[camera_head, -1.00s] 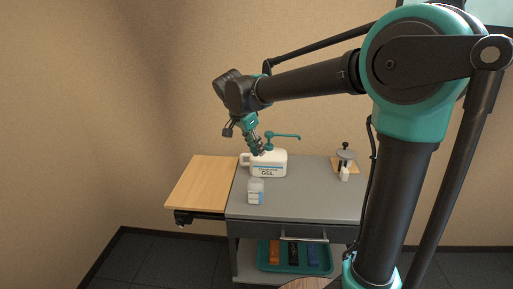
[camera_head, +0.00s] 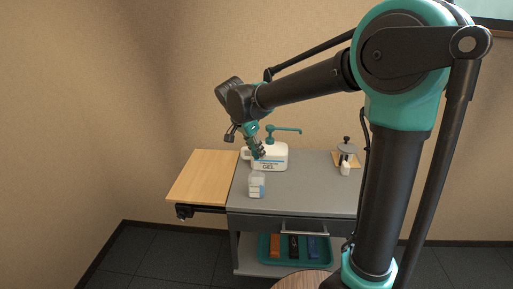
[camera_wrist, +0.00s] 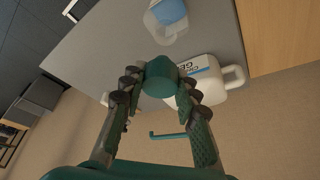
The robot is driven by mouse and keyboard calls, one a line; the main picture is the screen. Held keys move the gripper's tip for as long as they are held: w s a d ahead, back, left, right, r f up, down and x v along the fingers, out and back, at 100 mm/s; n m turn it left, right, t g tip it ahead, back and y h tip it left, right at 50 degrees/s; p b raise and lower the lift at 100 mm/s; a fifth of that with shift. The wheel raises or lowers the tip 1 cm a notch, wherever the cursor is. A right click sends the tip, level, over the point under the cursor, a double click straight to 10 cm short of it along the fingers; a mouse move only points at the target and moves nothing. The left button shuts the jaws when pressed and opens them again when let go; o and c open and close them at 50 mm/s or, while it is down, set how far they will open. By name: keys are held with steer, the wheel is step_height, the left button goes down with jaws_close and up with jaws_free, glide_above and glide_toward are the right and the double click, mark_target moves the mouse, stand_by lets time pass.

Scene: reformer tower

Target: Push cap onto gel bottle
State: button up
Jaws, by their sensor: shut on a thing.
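A white jug (camera_head: 270,164) labelled GEL stands upright on the grey worktop, with a teal pump spout (camera_head: 283,129) rising from it. In the wrist view the jug (camera_wrist: 231,82) lies beyond and right of my fingers, and its spout (camera_wrist: 168,136) shows below. My gripper (camera_head: 259,155) is in front of the jug's left part in the head view. In the wrist view my gripper (camera_wrist: 160,86) is shut on a round teal cap (camera_wrist: 161,76), held between both fingertips. I cannot tell whether the cap touches anything below.
A clear container (camera_head: 256,186) with blue and white parts stands in front of the jug. A press-like stand (camera_head: 346,150) and small white bottle (camera_head: 345,168) are at the right. A wooden side board (camera_head: 203,177) is clear. A teal tray (camera_head: 270,257) sits on the lower shelf.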

steer(key=shift+f, duration=0.15)
stand_by(0.6)
glide_above(259, 171)
steer(key=s, duration=0.1)
steer(key=shift+a+f, duration=0.2)
steer(key=shift+f, duration=1)
steer(key=shift+a+f, duration=0.2)
steer(key=shift+f, duration=0.95)
steer(key=shift+f, duration=0.95)
steer(key=o, duration=0.8)
steer(key=shift+o, duration=0.2)
steer(key=shift+r, duration=2.95)
steer(key=shift+d, duration=0.1)
